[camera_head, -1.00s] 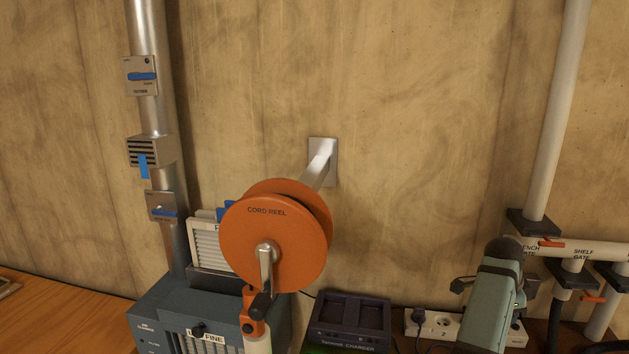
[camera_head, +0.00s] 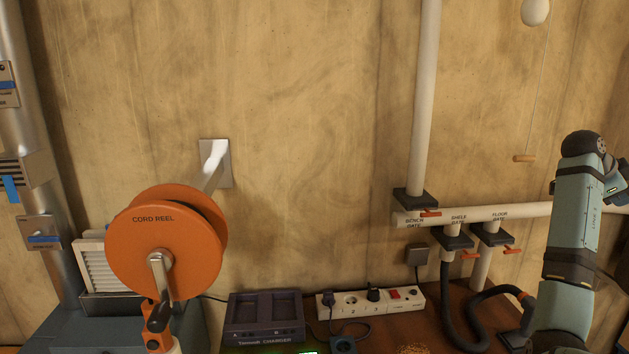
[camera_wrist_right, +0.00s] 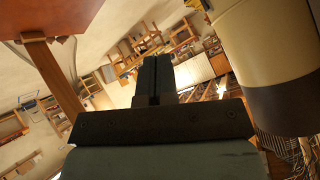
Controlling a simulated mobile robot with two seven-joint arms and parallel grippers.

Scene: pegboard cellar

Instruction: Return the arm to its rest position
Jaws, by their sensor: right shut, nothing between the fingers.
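My right arm (camera_head: 575,225) stands raised at the right side of the head view, its upper end bent toward the right edge. In the right wrist view my right gripper (camera_wrist_right: 153,78) is shut, its two dark fingers together with nothing between them. It is clear of the bench things. My left gripper is in neither view.
An orange cord reel (camera_head: 160,240) juts from the wall at left. A charger (camera_head: 262,318) and a white power strip (camera_head: 372,301) lie on the bench. Pipes with gates (camera_head: 470,214) and a hanging pull cord (camera_head: 524,158) are left of my arm. The middle wall is bare.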

